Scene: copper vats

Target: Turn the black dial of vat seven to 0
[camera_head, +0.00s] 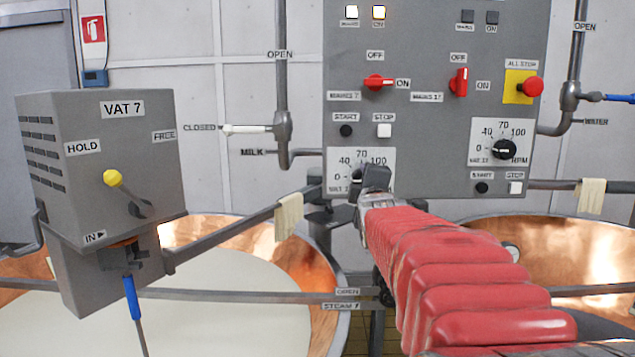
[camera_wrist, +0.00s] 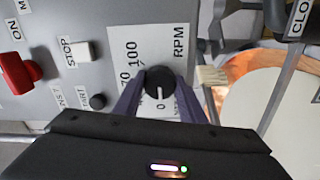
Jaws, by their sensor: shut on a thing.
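The black dial of vat seven (camera_head: 357,177) sits on a white scale plate (camera_head: 363,157) at the lower left of the grey control panel. In the wrist view the dial (camera_wrist: 159,80) is between the two fingers of my gripper (camera_wrist: 158,92), one on each side. My gripper (camera_head: 372,183) is shut on the dial and partly hides it in the head view. The dial's white mark points down in the wrist view, toward the 0 printed at the plate's edge.
A start button (camera_head: 345,131) and a white stop button (camera_head: 384,131) are just above the plate. The other black dial (camera_head: 504,149), red switches (camera_head: 378,83) and the all-stop button (camera_head: 533,87) are higher or farther right. A cloth (camera_head: 289,217) hangs on a rail left of the gripper.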

